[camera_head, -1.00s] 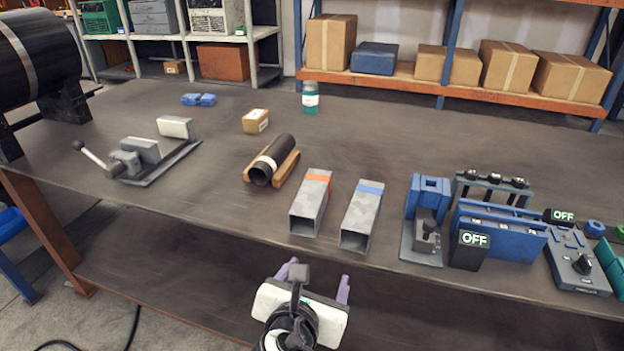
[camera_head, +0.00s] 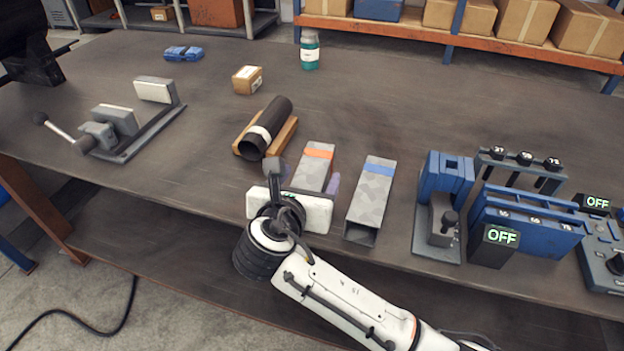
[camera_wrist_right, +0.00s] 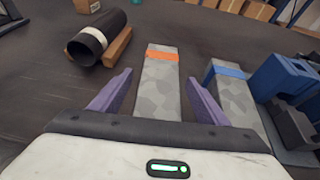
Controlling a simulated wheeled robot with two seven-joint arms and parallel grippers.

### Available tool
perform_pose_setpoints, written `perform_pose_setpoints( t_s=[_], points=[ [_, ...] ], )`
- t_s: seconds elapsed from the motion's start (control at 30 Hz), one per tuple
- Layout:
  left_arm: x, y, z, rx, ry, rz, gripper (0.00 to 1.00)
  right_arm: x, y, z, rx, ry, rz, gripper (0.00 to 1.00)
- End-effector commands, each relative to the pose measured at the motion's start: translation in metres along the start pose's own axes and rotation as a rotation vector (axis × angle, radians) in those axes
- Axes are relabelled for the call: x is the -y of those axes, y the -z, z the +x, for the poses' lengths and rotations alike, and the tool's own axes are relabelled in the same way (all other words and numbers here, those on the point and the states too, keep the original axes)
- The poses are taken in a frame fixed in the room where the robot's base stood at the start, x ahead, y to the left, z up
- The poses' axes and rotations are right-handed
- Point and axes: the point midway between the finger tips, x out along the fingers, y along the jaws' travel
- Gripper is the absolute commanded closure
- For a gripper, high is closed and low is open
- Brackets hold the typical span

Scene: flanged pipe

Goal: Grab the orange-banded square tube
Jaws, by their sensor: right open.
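The orange-banded square tube (camera_head: 316,166) lies on the table, grey with an orange band near its far end. My right gripper (camera_head: 306,176) is over its near end and hides that part in the head view. In the right wrist view the tube (camera_wrist_right: 161,88) lies between the two purple fingers of my open right gripper (camera_wrist_right: 160,90), with a gap on each side. Whether the fingers are down at the tube's height I cannot tell. My left gripper is not in view.
A blue-banded square tube (camera_head: 370,200) lies close to the right. A black pipe (camera_head: 266,128) rests on a wooden cradle to the left. A grey clamp (camera_head: 125,125) stands further left. Blue fixtures (camera_head: 446,185) stand to the right.

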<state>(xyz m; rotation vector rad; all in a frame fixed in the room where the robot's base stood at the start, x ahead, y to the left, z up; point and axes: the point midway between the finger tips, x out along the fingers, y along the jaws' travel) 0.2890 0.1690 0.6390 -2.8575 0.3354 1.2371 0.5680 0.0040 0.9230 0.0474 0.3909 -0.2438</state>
Motion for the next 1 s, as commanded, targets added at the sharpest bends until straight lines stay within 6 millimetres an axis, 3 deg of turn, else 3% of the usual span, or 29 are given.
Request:
perform_pose_setpoints(
  t_s=[0.2, 0.47, 0.83, 1.0],
  points=[
    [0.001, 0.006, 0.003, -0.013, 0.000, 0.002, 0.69, 0.001, -0.002, 0.028, 0.001, 0.001, 0.000, 0.31],
    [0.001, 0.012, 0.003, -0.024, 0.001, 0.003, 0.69, 0.001, -0.002, 0.030, 0.000, 0.000, 0.001, 0.31],
    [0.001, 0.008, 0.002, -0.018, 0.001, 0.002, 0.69, 0.000, -0.001, 0.030, 0.000, 0.000, 0.001, 0.92],
    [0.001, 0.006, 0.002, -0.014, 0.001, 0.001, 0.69, 0.000, -0.004, 0.029, 0.005, -0.002, 0.002, 0.92]
  ],
)
